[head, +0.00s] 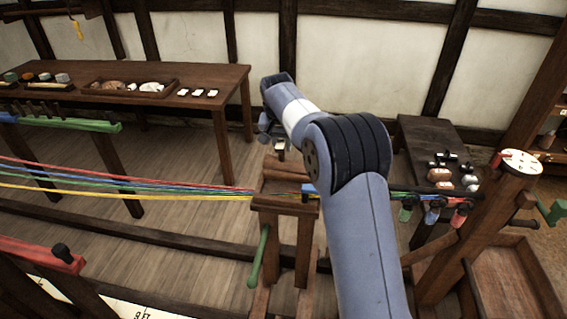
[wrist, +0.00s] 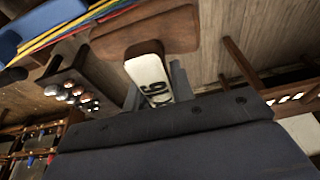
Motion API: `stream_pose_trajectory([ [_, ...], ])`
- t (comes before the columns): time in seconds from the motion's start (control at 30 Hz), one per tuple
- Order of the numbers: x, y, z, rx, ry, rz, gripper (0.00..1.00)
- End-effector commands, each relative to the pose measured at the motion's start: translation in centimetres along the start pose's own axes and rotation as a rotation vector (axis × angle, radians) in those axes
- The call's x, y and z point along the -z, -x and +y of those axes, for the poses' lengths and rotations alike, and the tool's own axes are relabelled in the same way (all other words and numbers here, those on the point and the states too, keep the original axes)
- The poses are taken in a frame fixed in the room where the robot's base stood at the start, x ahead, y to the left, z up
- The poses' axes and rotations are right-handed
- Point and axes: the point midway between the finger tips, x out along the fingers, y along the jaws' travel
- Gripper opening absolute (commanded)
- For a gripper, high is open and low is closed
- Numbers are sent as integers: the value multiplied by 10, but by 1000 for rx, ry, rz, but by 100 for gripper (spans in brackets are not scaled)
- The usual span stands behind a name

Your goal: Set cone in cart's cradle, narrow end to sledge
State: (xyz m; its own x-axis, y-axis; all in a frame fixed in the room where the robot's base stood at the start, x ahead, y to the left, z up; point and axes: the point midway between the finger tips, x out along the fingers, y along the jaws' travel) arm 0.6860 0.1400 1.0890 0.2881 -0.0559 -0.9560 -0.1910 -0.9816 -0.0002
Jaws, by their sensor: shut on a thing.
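My gripper (head: 279,143) hangs over the wooden cart (head: 284,203) in the middle of the head view. The coloured strands (head: 130,183) run in to the cart from the left. On the right, strands end at hooks by a post that may be the sledge (head: 465,225).
A long table (head: 180,75) with trays stands at the back left. A green lever (head: 258,258) hangs on the cart's front. A red rail (head: 38,254) is at the lower left. Strands cross at cart height.

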Motion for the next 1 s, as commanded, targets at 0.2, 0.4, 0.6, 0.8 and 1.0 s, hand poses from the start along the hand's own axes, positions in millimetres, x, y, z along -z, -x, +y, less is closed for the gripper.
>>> stream_pose_trajectory([
  [0.2, -6, -19, 0, 0, 0, 2, 0],
  [0.4, -13, -44, 0, 0, 0, 1, 0],
  [0.6, -14, -49, 0, 1, -1, 4, 0],
  [0.8, -15, -52, 0, 1, 0, 4, 0],
  [1.0, -16, -51, 0, 0, 0, 2, 40],
])
